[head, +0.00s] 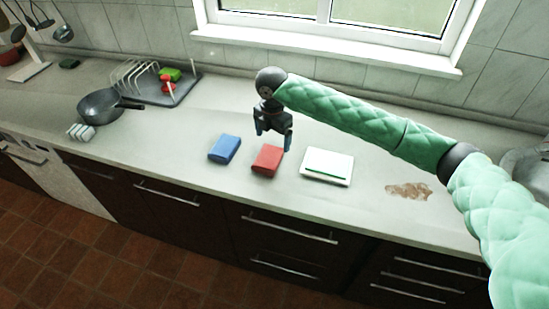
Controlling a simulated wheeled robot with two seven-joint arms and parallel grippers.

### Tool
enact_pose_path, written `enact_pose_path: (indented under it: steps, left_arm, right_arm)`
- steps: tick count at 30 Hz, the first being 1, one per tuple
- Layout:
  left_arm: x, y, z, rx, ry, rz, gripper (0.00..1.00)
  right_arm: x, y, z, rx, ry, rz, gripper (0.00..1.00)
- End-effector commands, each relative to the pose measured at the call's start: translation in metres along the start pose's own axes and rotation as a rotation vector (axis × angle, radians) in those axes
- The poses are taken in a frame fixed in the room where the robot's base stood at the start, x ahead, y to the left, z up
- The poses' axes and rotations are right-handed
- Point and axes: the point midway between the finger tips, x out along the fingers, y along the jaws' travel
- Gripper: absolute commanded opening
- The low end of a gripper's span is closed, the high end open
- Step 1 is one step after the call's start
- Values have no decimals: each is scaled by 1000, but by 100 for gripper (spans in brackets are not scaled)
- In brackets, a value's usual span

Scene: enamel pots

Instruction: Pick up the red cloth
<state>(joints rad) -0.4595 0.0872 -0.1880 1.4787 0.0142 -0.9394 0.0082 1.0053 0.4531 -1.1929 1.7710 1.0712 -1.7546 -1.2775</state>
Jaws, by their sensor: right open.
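The red cloth (267,159) is a small folded block lying flat on the counter near its front edge, between a blue cloth and a white board. My right gripper (273,143) points down just behind and above the red cloth, its two blue-tipped fingers spread apart with nothing between them. Whether a fingertip touches the cloth I cannot tell. My left gripper is out of view.
A blue cloth (225,149) lies left of the red one, and a white board with a green strip (327,166) lies right. A brown stain (408,190) is further right. A dark pan (105,104) and a dish rack (135,76) stand left. The counter (190,125) is clear between.

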Motion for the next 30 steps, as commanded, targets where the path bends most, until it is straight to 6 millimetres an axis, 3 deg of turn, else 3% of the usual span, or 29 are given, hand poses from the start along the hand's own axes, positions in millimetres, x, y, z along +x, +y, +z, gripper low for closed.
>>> enact_pose_path:
  steps: [3,9,23,30]
  left_arm:
    - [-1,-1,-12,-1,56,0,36]
    - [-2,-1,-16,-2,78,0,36]
    - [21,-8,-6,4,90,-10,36]
    - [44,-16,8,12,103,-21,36]
  right_arm:
    - [-1,-2,-5,-161,22,-9,89]
    - [0,-2,-5,-308,20,-9,89]
    - [28,-2,-7,-326,20,-8,89]
    - [44,-2,-10,-324,20,-8,89]
